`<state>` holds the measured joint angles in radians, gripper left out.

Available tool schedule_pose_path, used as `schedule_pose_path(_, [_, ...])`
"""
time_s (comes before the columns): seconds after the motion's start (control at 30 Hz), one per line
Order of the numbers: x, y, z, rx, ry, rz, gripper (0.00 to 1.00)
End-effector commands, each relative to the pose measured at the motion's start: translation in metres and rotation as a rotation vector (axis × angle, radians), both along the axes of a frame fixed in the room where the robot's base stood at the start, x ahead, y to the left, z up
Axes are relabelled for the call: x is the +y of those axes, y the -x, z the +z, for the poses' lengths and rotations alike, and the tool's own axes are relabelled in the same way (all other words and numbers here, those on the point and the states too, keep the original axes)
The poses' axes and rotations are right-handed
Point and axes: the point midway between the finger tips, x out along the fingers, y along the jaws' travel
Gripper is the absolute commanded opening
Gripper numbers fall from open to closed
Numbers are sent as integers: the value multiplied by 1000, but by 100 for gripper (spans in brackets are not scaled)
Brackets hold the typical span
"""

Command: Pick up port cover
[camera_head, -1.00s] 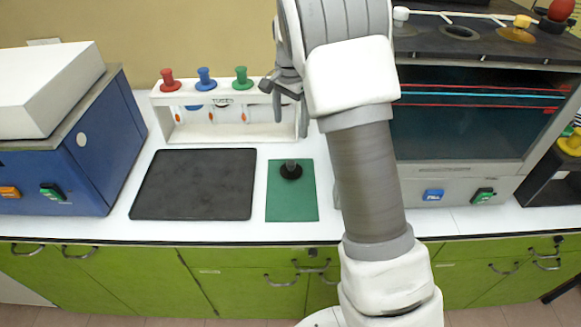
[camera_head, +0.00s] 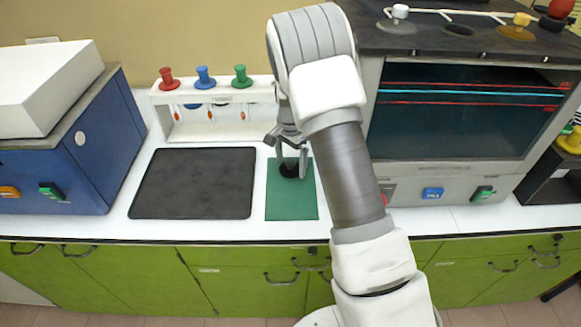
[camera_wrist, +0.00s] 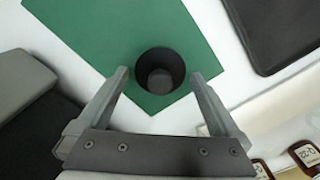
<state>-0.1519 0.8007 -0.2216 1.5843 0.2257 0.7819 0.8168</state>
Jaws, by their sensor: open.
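The port cover (camera_wrist: 160,70) is a black round piece with a knob in its middle. It sits on a green mat (camera_head: 292,207), which also shows in the wrist view (camera_wrist: 90,28). In the head view the cover (camera_head: 289,171) is partly hidden by my gripper (camera_head: 291,160). In the wrist view my gripper (camera_wrist: 160,80) is open, with one finger on each side of the cover and gaps between fingers and cover. I cannot tell the exact height of the fingertips.
A dark flat tray (camera_head: 195,185) lies left of the mat. A white rack (camera_head: 180,132) with red, blue and green knobs stands behind. A glass-fronted machine (camera_head: 462,172) is on the right, a blue one (camera_head: 85,165) on the left.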

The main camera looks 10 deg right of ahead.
Motion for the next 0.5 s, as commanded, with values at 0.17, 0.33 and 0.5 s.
schedule_pose_path(0.17, [0,0,-4,0,0,0,100])
schedule_pose_path(0.33, [0,0,-4,0,0,0,89])
schedule_pose_path(0.5, [0,0,-4,0,0,0,59])
